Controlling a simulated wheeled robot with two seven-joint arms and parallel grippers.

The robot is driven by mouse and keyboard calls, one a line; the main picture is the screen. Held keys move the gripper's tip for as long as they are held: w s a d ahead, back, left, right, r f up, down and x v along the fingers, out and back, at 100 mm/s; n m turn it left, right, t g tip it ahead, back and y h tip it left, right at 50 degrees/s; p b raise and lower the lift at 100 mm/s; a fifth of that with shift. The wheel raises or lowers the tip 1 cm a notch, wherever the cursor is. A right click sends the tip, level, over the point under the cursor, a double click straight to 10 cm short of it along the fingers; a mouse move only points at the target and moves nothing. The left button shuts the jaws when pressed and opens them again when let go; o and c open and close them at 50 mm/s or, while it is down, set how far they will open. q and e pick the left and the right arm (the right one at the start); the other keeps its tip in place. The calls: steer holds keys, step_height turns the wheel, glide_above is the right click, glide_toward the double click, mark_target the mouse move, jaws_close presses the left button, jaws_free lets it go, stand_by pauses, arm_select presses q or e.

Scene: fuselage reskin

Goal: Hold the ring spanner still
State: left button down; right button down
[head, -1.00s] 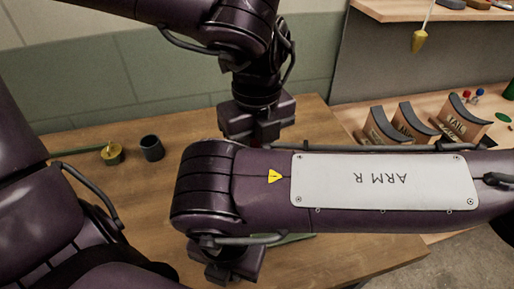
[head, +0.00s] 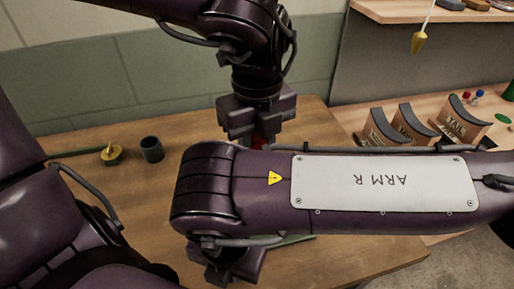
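No ring spanner can be made out in the head view. My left gripper (head: 257,128) points down over the middle of the wooden table, and its fingertips are hidden behind my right arm. A small red patch (head: 258,142) shows just below its body; I cannot tell what it is. My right gripper (head: 226,273) points down near the table's front, mostly hidden under its own wrist. A thin green strip (head: 293,240) shows on the table beside it, partly covered by my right arm. Whether either gripper holds anything is hidden.
The wooden table (head: 345,262) has a dark cup (head: 152,149), a yellow round piece (head: 111,155) and a green rod (head: 75,153) at its back left. Curved-top labelled blocks (head: 410,125) stand at right. A yellow plumb bob (head: 418,42) hangs above them.

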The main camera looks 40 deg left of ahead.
arm_select(q)
steer(key=shift+r, duration=0.25)
steer(key=shift+r, duration=2.5)
arm_select(e)
steer(key=c, duration=1.3)
jaws_free()
steer(key=shift+o, duration=0.2)
step_height(320, 180, up, 12)
steer(key=shift+d, duration=0.25)
steer(key=shift+w+f, duration=0.1)
